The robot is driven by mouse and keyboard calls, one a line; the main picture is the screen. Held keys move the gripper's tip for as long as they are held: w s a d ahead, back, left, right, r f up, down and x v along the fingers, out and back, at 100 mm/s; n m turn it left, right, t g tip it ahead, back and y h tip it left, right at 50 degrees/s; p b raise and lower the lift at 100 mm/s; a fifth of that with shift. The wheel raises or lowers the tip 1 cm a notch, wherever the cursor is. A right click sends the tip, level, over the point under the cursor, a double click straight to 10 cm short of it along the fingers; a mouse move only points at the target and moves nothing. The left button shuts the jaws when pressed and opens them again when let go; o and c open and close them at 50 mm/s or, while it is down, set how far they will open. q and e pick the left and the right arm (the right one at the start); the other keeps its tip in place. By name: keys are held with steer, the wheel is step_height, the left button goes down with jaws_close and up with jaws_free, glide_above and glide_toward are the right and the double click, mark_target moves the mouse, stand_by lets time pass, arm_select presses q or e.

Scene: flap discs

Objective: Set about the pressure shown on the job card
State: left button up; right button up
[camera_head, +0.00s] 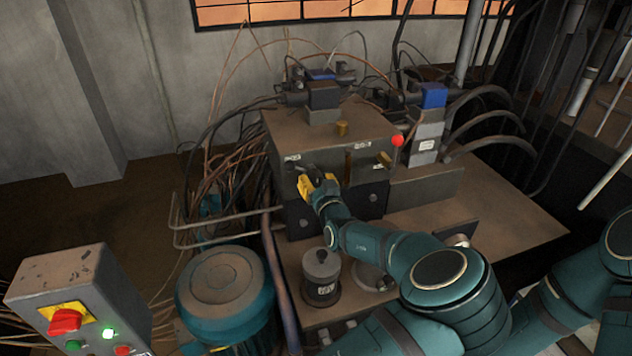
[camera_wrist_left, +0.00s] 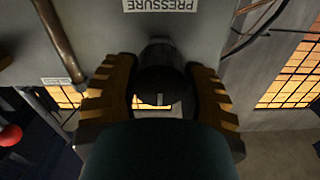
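My left gripper (camera_head: 308,187) is at the front of the brown hydraulic block (camera_head: 330,140), left of its middle. In the left wrist view its yellow fingers (camera_wrist_left: 162,92) lie on both sides of a dark round knob (camera_wrist_left: 158,80), with no clear gap at the tips. A pale mark shows on the knob's face. An upside-down label reading PRESSURE (camera_wrist_left: 160,5) is beside the knob. In the head view the gripper hides the knob. I cannot make out a job card or a pressure reading. My right gripper is out of view.
A red lamp or button (camera_head: 397,141) is at the block's right corner. A dark lidded pot (camera_head: 321,278) stands on the bench (camera_head: 500,225) below my left arm. A teal motor (camera_head: 225,290) and a control box (camera_head: 70,295) with a red switch are at left. Hoses crowd the back.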

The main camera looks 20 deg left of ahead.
arm_select(q)
steer(key=shift+m, duration=0.4)
steer(key=m, duration=0.2)
steer(key=shift+m, duration=2)
steer(key=o, duration=1.2)
steer(key=shift+o, duration=0.2)
